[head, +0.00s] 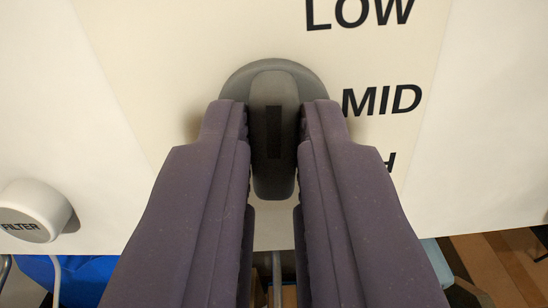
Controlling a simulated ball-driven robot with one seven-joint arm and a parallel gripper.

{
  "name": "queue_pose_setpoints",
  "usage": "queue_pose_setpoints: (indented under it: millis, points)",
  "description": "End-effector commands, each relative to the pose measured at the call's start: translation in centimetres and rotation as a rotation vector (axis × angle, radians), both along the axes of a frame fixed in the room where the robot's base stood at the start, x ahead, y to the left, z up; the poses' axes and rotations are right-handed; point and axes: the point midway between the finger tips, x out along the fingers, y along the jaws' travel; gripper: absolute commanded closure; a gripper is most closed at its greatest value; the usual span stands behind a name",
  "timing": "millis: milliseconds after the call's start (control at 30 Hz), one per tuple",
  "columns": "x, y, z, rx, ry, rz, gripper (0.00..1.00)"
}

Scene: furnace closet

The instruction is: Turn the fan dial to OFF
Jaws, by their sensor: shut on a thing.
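The fan dial (273,91) is a grey round knob with a raised grip bar and a dark stripe along it. It sits on the cream panel in the middle of the head view. My gripper (274,122) comes up from the bottom, with its two purple-grey fingers on either side of the bar, shut on it. The bar stands close to upright in the picture, and the stripe lies between the fingertips. The labels LOW (360,12) and MID (382,101) show to the right. A lower label is mostly hidden behind the right finger. No OFF label is in view.
A white round FILTER knob (36,211) sticks out of the panel at the lower left. Below the panel's bottom edge are a blue object (75,278) at the left and wooden floor (495,265) at the right. The panel above the dial is clear.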

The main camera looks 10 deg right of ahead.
Motion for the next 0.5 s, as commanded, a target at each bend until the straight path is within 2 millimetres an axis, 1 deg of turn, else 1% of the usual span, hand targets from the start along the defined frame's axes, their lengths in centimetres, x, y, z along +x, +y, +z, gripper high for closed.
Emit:
queue_pose_setpoints:
  millis: [200, 500]
  points:
    - [0.01, 0.06, 0.01, -0.08, 0.027, 0.001, 1.0]
    - [0.01, 0.07, -0.01, -0.114, 0.037, 0.001, 1.0]
